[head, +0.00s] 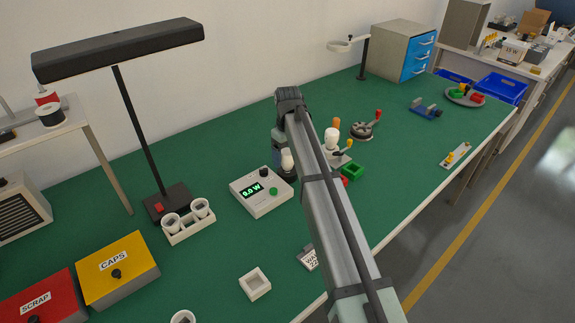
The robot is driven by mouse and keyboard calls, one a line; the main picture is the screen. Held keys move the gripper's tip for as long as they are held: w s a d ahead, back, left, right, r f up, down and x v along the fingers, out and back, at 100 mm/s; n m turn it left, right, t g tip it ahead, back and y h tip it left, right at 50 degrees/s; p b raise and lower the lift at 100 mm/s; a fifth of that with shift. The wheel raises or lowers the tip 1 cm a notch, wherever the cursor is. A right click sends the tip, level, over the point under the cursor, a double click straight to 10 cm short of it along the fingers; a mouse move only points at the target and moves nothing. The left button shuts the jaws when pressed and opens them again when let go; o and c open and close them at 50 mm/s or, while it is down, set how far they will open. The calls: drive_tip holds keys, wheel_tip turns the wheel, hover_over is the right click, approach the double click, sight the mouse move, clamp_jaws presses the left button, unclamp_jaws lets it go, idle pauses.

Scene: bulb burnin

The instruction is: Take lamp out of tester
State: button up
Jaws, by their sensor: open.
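The tester (262,193) is a white box with a green display reading 0.0 W, a black knob and a green button. A white lamp (287,159) stands upright over a dark round base (287,174) at the tester's back right corner. My gripper (281,148) is only partly in view, just above and behind this lamp, beside my arm. Its fingertips are mostly hidden, and I cannot tell whether they touch the lamp. It is open. A second white lamp (331,138) stands to the right of my arm.
A white rack (189,228) with two cups stands left of the tester, beside a black desk lamp (168,201). The yellow CAPS box (118,268) and red SCRAP box (40,298) are front left. A square white holder (255,284) lies in front. A green tray (352,172) sits right of my arm.

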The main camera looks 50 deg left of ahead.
drive_tip(key=shift+f, duration=1.35)
drive_tip(key=c, duration=1.1)
drive_tip(key=shift+r, duration=7.3)
